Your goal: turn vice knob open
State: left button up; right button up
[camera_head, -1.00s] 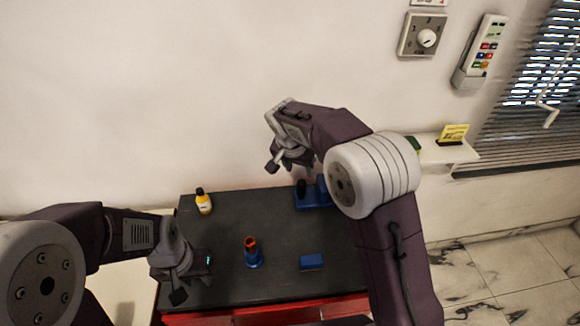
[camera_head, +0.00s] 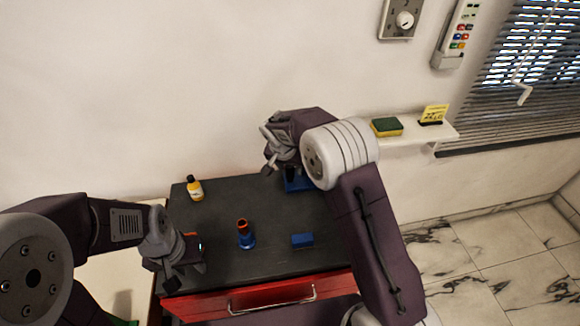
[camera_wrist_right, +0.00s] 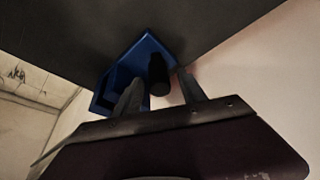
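The blue vice (camera_head: 297,183) stands at the back of the dark bench top, partly hidden by my right arm. In the right wrist view the vice (camera_wrist_right: 150,50) shows with its black cylindrical knob (camera_wrist_right: 158,75). My right gripper (camera_head: 272,162) is at the vice in the head view. Its fingers (camera_wrist_right: 160,92) are apart, one on each side of the knob; I cannot tell whether they touch it. My left gripper (camera_head: 183,272) is over the bench's left front edge, with its fingers apart and nothing seen between them.
On the bench (camera_head: 270,262) are a yellow bottle (camera_head: 194,188), a blue stand with an orange-rimmed top (camera_head: 245,235) and a blue block (camera_head: 302,240). A red drawer (camera_head: 265,299) is below. A wall shelf (camera_head: 420,135) holds a sponge (camera_head: 386,126).

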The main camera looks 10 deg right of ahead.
grip_shut()
